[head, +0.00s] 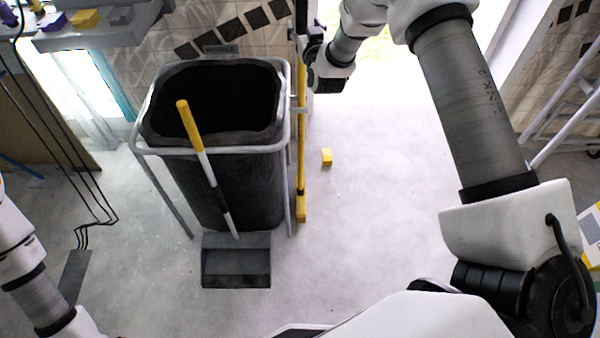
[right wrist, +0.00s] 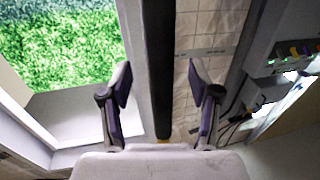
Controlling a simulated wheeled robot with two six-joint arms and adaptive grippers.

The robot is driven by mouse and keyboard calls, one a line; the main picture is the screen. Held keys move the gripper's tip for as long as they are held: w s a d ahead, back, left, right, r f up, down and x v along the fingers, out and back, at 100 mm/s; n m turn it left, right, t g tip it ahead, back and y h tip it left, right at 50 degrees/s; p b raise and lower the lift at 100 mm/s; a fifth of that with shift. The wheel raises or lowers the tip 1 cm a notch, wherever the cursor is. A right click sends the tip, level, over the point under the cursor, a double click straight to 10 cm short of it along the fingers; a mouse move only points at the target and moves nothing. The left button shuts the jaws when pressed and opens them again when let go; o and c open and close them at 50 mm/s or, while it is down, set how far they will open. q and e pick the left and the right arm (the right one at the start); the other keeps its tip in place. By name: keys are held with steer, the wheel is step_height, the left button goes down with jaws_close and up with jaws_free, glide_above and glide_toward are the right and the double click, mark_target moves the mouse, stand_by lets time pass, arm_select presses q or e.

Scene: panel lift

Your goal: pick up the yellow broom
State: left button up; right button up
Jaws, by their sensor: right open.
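The yellow broom (head: 301,135) stands upright along the right side of the black bin in the head view. Its yellow lower end rests near the floor, and its upper part is dark. My right gripper (head: 304,42) is at the broom's upper part, partly hidden by its own wrist. In the right wrist view the open fingers (right wrist: 160,85) lie on either side of the dark handle (right wrist: 158,55), with gaps showing on both sides. A bit of yellow shows at the handle's lower end there. My left arm enters at the left edge, its gripper out of view.
The black bin (head: 230,190) stands in a grey tube frame (head: 166,151). A long-handled dustpan (head: 236,265) stands before it. A shelf (head: 95,36) is at upper left. Floor right of the broom is mostly clear.

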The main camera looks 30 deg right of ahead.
mark_target(303, 24)
steer(key=x, duration=0.3)
steer(key=shift+a, duration=0.1)
steer(key=shift+w, duration=0.25)
steer(key=shift+f, duration=0.1)
jaws_close()
